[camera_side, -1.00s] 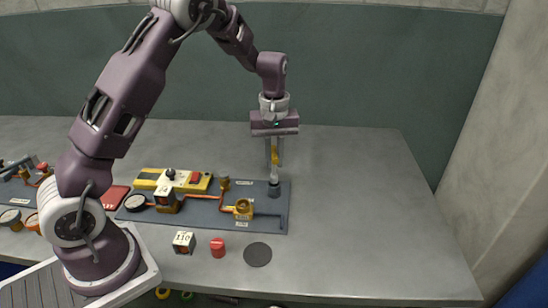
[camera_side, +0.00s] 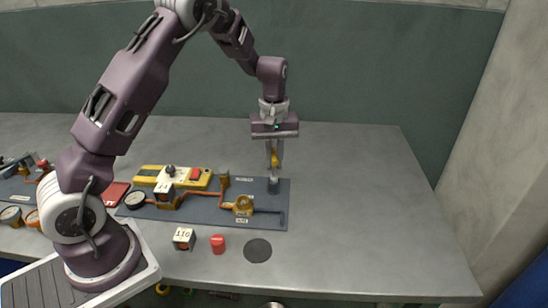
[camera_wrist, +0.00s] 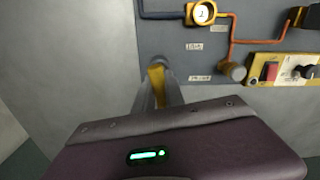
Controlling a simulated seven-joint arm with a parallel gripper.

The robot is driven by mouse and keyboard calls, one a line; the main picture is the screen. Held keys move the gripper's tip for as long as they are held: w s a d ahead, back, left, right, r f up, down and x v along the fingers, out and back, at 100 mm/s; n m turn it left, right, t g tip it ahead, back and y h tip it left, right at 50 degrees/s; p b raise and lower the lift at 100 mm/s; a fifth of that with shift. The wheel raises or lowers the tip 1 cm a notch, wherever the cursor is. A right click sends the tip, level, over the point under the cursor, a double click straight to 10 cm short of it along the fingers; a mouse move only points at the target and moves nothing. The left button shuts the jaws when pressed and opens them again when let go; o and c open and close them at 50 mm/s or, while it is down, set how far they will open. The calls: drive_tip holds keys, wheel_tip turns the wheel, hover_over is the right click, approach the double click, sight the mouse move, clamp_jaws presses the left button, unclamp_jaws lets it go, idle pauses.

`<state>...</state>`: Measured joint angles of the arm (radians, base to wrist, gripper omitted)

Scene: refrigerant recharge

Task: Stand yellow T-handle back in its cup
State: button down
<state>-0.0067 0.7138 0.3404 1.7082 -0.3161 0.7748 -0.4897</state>
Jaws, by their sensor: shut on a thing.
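The yellow T-handle (camera_side: 274,159) is upright between the fingers of my gripper (camera_side: 275,163), which is shut on it. Its pale shaft points down at the dark cup (camera_side: 273,186) at the right end of the grey board. The shaft's lower end meets the cup's mouth in the side view; how deep it sits I cannot tell.
In front lie a white-topped block (camera_side: 184,236), a red cap (camera_side: 218,243) and a dark disc (camera_side: 257,250). The table's right side is clear.

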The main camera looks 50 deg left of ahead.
drive_tip(key=shift+f, duration=0.95)
drive_tip(key=c, duration=1)
unclamp_jaws()
drive_tip(key=shift+r, duration=3.5)
drive_tip(key=s+d+r+m+t, duration=0.2)
drive_tip(key=s+d+r+m, duration=0.15)
drive_tip(key=s+r, duration=0.45)
drive_tip(key=s+d+r+m+t, duration=0.1)
drive_tip(key=s+d+r+m, duration=0.1)
drive_tip(key=s, duration=0.4)
drive_tip(key=s+d+r+m+t, duration=0.1)
drive_tip(key=s+d+r+m, duration=0.1)
drive_tip(key=s, duration=0.5)
drive_tip(key=s+d+r+m+t, duration=0.1)
drive_tip(key=s+d+r+m, duration=0.1)
drive_tip(key=s+m, duration=0.2)
drive_tip(key=shift+s+d+r+t, duration=0.1)
drive_tip(key=shift+s+t, duration=0.05)
drive_tip(key=shift+s, duration=0.75)
drive_tip(key=shift+s+d+r+t, duration=0.1)
drive_tip(key=shift+s+t, duration=0.05)
drive_tip(key=shift+s, duration=0.7)
